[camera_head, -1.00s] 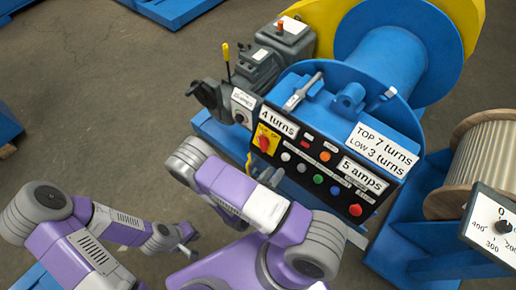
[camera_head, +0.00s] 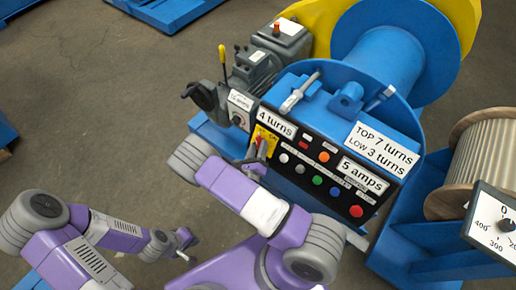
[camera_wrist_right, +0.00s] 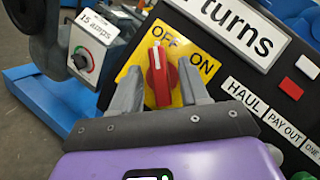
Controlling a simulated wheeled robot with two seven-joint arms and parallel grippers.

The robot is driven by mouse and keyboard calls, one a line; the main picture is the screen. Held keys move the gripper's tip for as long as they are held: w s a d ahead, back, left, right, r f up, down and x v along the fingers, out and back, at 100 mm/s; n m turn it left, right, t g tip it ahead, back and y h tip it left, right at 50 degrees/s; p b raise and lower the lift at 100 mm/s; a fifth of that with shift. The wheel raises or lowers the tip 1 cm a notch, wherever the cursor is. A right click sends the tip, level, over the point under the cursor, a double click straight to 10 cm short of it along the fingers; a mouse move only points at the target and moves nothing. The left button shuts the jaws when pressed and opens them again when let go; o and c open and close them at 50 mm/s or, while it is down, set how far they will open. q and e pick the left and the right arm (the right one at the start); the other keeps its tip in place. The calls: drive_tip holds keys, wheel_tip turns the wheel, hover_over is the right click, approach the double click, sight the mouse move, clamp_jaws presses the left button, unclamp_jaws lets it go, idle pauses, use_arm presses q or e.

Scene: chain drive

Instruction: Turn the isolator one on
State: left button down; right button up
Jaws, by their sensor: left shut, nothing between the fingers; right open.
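The isolator is a red rotary knob (camera_wrist_right: 160,76) on a yellow plate (camera_wrist_right: 190,88) marked OFF and ON, on the black control panel. In the right wrist view the knob stands nearly upright, its white-marked end toward OFF rather than ON. My right gripper (camera_wrist_right: 160,88) is open, with one finger on each side of the knob; I cannot tell whether either finger touches it. In the head view my right gripper (camera_head: 258,158) covers part of the yellow plate (camera_head: 259,134). My left gripper (camera_head: 188,244) is shut and empty, low on the left, away from the panel.
The panel carries several coloured buttons, including a large red one (camera_head: 356,211), and a "4 turns" label (camera_head: 276,123). A grey box with a "15 amps" dial (camera_wrist_right: 84,60) stands left of the knob. A cable spool (camera_head: 487,160) is at the right. Open floor lies at the left.

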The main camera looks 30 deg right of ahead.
clamp_jaws()
drive_tip(key=shift+m+h, duration=0.3)
drive_tip(key=shift+m, duration=0.2)
drive_tip(key=m+h, duration=0.1)
drive_tip(key=m, duration=0.1)
drive_tip(key=m+g+h+b, duration=0.1)
drive_tip(key=m, duration=0.1)
drive_tip(key=shift+w+a+f+b, duration=0.1)
drive_tip(key=shift+f+b, duration=0.1)
drive_tip(key=shift+b, duration=0.1)
drive_tip(key=m+g+h, duration=0.1)
drive_tip(key=m, duration=0.1)
drive_tip(key=m+g+h+b, duration=0.1)
drive_tip(key=m+g, duration=0.1)
drive_tip(key=m, duration=0.1)
drive_tip(key=m+g+h+b, duration=0.1)
drive_tip(key=m, duration=0.1)
drive_tip(key=shift+w+a+m+g+h, duration=0.1)
drive_tip(key=shift+w+m+g+h, duration=0.05)
drive_tip(key=shift+m+g+h, duration=0.2)
drive_tip(key=m+g, duration=0.2)
drive_tip(key=m, duration=0.2)
drive_tip(key=m+g+b, duration=0.1)
drive_tip(key=m+g, duration=0.2)
drive_tip(key=m, duration=0.1)
drive_tip(key=m+g, duration=0.3)
drive_tip(key=m, duration=0.1)
drive_tip(key=shift+w+r, duration=0.15)
drive_tip(key=shift+w, duration=0.05)
drive_tip(key=shift+m, duration=0.45)
